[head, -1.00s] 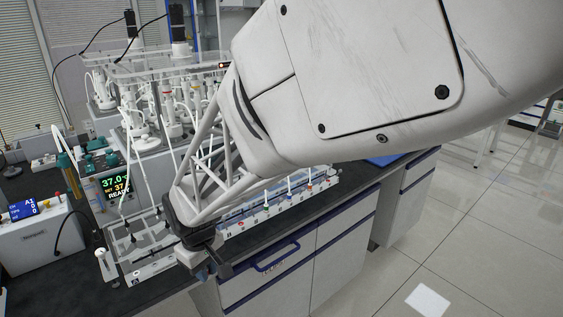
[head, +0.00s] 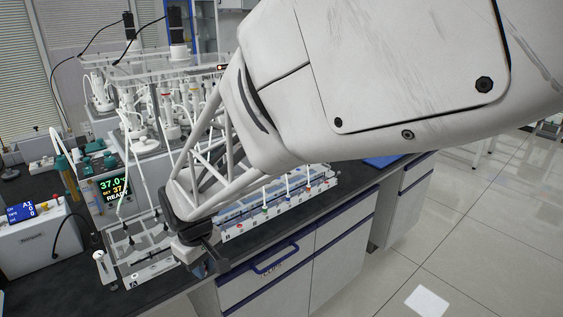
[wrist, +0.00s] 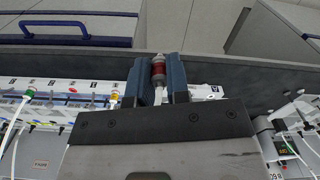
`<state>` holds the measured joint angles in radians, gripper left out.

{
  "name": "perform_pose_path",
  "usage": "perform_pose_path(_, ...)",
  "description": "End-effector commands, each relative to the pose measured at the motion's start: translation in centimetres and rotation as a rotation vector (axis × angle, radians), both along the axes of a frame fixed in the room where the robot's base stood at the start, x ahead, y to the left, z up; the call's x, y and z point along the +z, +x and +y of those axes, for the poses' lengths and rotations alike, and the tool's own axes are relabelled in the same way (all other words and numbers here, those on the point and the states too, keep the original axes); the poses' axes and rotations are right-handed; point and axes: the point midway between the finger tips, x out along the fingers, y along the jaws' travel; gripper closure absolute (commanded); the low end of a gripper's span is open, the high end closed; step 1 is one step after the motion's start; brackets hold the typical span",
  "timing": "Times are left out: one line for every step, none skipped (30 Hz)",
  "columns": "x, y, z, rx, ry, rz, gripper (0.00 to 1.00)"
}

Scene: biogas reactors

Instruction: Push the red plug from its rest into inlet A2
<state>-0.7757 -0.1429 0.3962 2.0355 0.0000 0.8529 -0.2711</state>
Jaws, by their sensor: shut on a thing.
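My gripper (wrist: 158,78) shows in the wrist view with its two blue fingers closed on the red plug (wrist: 158,68), a small cylinder with a red band and a pale grey end. In the head view my gripper (head: 207,262) is over the front edge of the bench, near the right end of a pale tray (head: 130,284). The plug cannot be made out there. A long white rack (head: 230,236) with coloured plugs and labels runs behind and to the right of my gripper; it also shows in the wrist view (wrist: 55,86). I cannot identify inlet A2 in either view.
Glass reactors with tubes (head: 165,100) stand at the back left. A control unit with a lit display (head: 115,187) and a white box with a blue screen (head: 35,235) stand on the left. A drawer handle (head: 275,259) projects below the bench edge.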

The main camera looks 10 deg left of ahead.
Motion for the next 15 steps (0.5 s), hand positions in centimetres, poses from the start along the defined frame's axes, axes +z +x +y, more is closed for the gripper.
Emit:
perform_pose_path(0.10, -0.02, -0.01, 0.000, 0.000, 0.000, 1.00)
perform_pose_path(0.16, -0.02, -0.01, 0.000, -0.001, 0.001, 1.00)
perform_pose_path(0.24, -0.02, -0.01, 0.000, -0.001, 0.001, 1.00)
perform_pose_path(0.31, -0.02, -0.01, 0.000, -0.001, 0.001, 1.00)
perform_pose_path(0.37, -0.02, -0.01, 0.000, -0.001, 0.001, 1.00)
perform_pose_path(0.45, -0.02, -0.01, 0.000, 0.000, 0.000, 1.00)
perform_pose_path(0.52, -0.01, 0.00, 0.000, 0.000, 0.000, 1.00)
perform_pose_path(0.58, -0.01, 0.00, 0.000, 0.000, 0.000, 1.00)
perform_pose_path(0.66, -0.01, 0.00, 0.000, 0.000, 0.000, 1.00)
perform_pose_path(0.71, -0.01, 0.00, 0.000, 0.000, 0.000, 1.00)
perform_pose_path(0.76, -0.01, 0.00, 0.000, 0.000, 0.000, 1.00)
perform_pose_path(0.82, -0.01, 0.00, 0.000, 0.000, 0.000, 1.00)
perform_pose_path(0.86, -0.01, 0.00, 0.000, 0.000, 0.000, 1.00)
perform_pose_path(0.88, -0.01, 0.00, 0.000, 0.000, 0.000, 1.00)
perform_pose_path(0.91, -0.01, 0.00, 0.000, 0.000, 0.000, 1.00)
